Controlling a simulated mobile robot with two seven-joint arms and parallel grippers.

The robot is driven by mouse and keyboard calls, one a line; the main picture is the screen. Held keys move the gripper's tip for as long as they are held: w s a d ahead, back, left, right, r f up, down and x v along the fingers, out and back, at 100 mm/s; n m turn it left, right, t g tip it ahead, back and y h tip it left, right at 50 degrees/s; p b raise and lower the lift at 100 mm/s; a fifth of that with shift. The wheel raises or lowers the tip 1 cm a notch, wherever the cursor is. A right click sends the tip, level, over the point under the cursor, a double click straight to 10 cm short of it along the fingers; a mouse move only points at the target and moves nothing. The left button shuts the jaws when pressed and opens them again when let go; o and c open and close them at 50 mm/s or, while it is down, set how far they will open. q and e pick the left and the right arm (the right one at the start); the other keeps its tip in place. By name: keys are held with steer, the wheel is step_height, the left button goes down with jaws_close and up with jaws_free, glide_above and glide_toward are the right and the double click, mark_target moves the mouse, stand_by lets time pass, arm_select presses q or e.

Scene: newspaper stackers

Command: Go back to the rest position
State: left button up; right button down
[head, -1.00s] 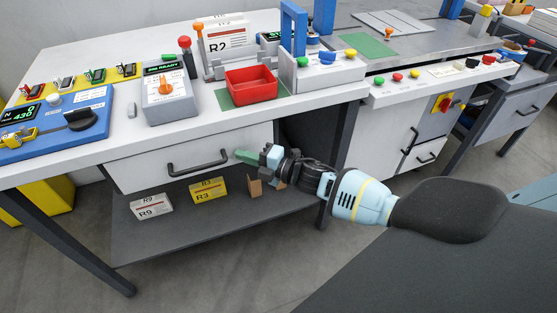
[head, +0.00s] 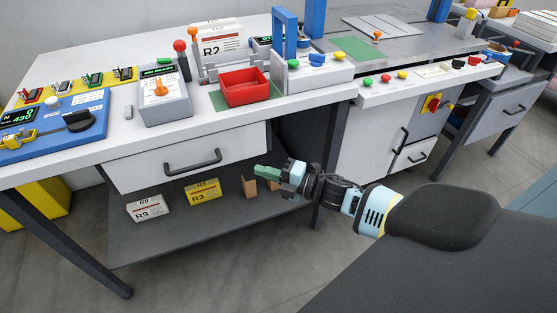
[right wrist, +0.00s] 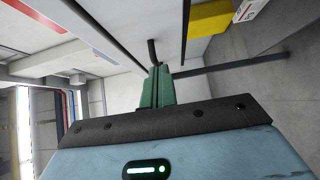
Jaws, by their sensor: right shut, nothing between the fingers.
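My right gripper (head: 266,172) is in front of the table, below the tabletop and to the right of the drawer handle (head: 192,161). Its green fingers are shut with nothing between them, and they point left in the head view. In the right wrist view the closed fingers (right wrist: 157,86) point toward the dark handle bar (right wrist: 153,52), with a gap that I cannot judge. The white drawer (head: 240,148) looks shut. My left gripper is not in view.
On the tabletop stand a red tray (head: 246,90), a grey box with an orange knob (head: 163,100) and a blue panel (head: 55,130). The lower shelf (head: 150,245) holds a yellow R3 box (head: 203,192) and a white R9 box (head: 148,207). Open floor lies in front.

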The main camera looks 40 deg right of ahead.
steer(key=shift+v, duration=1.95)
steer(key=shift+a+r, duration=0.1)
steer(key=shift+a, duration=0.05)
